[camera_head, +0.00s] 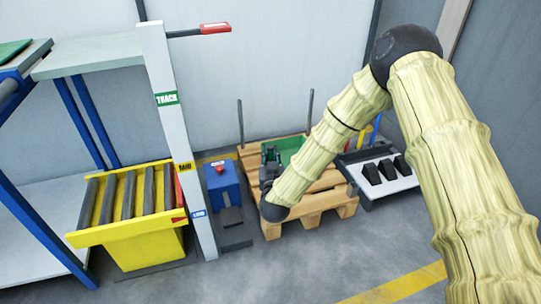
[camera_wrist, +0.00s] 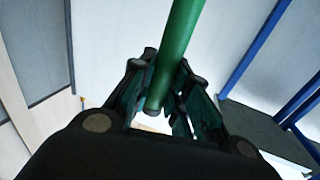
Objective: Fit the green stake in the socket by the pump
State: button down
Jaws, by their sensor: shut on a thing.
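The green stake (camera_wrist: 178,50) runs up from between the fingers of my gripper (camera_wrist: 165,92) in the wrist view, slightly tilted, its blunt near end showing. My gripper is shut on it. In the head view my gripper (camera_head: 270,165) is over the wooden pallet (camera_head: 330,182), and the stake cannot be clearly made out there. A green tray-like thing (camera_head: 291,146) lies on the pallet behind my gripper. I cannot tell which thing is the pump, and no socket is clearly visible; my arm hides part of the pallet.
Two thin grey posts (camera_head: 240,122) stand at the pallet's back. A blue box with a red button (camera_head: 222,184), a white post with labels (camera_head: 177,130) and a yellow roller stand (camera_head: 125,235) are to the left. A rack with black blocks (camera_head: 400,186) is right of the pallet.

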notch_tip(320, 180, down, 8)
jog(key=b, duration=0.3)
dwell(3.8)
jog(key=c, duration=1.3)
grip_release()
jog(key=shift+s, duration=0.15)
jog(key=s, duration=1.1)
jog(key=shift+s+d, duration=0.35)
